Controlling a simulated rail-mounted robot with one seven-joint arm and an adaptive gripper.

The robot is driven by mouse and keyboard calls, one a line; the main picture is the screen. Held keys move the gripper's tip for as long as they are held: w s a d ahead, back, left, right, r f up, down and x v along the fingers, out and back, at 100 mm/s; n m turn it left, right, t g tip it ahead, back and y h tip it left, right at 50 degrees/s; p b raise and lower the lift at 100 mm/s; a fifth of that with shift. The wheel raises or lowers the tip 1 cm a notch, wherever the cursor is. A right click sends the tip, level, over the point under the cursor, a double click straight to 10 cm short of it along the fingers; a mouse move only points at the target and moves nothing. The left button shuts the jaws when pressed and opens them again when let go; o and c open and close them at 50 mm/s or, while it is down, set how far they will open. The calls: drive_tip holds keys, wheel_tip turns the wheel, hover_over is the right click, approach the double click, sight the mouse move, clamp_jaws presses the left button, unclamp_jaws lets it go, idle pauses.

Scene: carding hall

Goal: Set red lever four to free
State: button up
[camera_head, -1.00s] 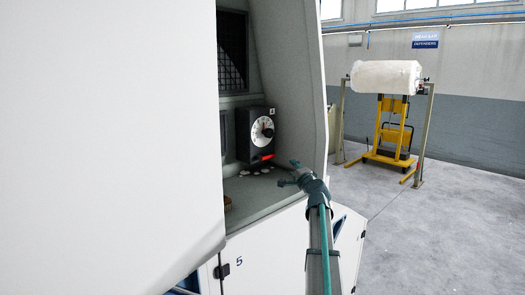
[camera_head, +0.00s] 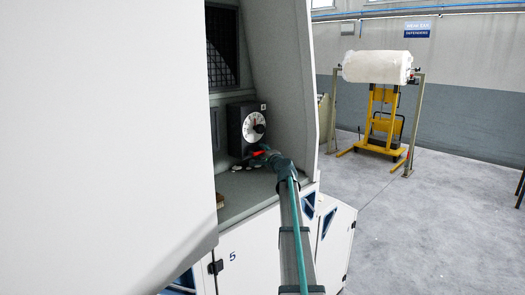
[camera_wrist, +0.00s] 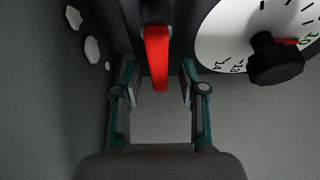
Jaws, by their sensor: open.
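The red lever (camera_wrist: 157,58) shows in the wrist view at top centre, between the two fingers of my open gripper (camera_wrist: 158,85). I cannot tell whether either finger touches it. In the head view the red lever (camera_head: 258,153) sticks out low on a dark box (camera_head: 236,127) marked 4, inside the machine's recess. My gripper (camera_head: 262,152) is right at it there and partly hides it. A white dial (camera_wrist: 235,35) with a black knob (camera_wrist: 275,62) and a red pointer lies to the right of the lever in the wrist view. No free marking is readable.
Several pale flat bits (camera_wrist: 92,49) lie on the recess shelf (camera_head: 235,190). The white side wall (camera_head: 308,90) bounds the recess on the right, and a large white panel (camera_head: 100,120) fills the left. A yellow lifter (camera_head: 383,120) with a white roll stands far off.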

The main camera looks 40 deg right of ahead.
drive_tip(key=shift+w+d, duration=0.1)
drive_tip(key=shift+w, duration=0.35)
clamp_jaws()
